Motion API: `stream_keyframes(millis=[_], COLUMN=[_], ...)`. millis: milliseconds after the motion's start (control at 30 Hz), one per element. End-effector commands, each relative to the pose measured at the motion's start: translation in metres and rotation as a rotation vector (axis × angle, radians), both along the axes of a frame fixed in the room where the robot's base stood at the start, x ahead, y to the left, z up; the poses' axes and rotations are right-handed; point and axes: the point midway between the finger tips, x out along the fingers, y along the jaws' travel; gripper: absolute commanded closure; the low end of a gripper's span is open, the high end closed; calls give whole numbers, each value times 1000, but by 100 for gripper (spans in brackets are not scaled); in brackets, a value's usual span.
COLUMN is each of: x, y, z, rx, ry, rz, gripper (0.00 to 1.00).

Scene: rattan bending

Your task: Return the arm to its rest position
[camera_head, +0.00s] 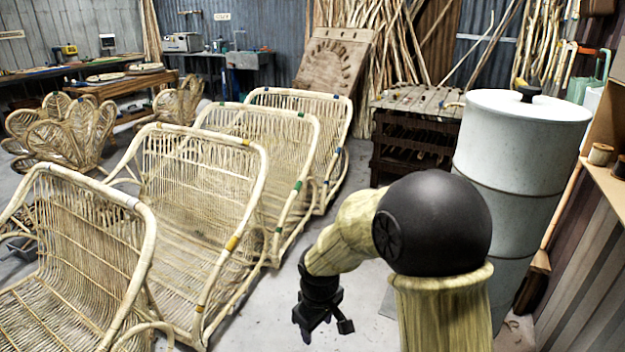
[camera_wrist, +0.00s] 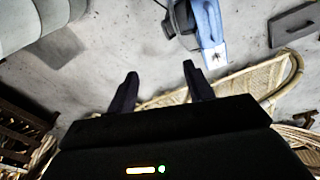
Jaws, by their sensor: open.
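My arm is bent in the lower right of the head view. My gripper (camera_head: 323,330) hangs at its end, pointing down, with the grey floor behind it and the rattan chairs to its left. In the wrist view the two dark fingers of my gripper (camera_wrist: 160,72) stand apart with nothing between them. A curved rattan chair frame (camera_wrist: 284,76) lies beyond and to the right of the fingers, and the floor shows in the gap. Whether the gripper is near the frame in depth is hard to tell.
A row of rattan chairs (camera_head: 205,200) fills the left and middle. A tall white drum (camera_head: 515,150) stands right of my arm and also shows in the wrist view (camera_wrist: 35,22). A slatted wooden rack (camera_head: 420,102) stands behind. Open floor (camera_head: 350,205) lies between chairs and rack.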

Motion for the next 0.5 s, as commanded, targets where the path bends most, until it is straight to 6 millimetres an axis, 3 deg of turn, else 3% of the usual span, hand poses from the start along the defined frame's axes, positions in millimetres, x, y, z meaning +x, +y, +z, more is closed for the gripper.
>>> stream_keyframes(millis=[33, 200, 500], x=[-11, -48, -104], y=[-24, -80, -134], z=[10, 28, 40], rx=[9, 51, 115], ry=[-13, -47, -90], rz=[-97, -387, -741], gripper=[48, 48, 48])
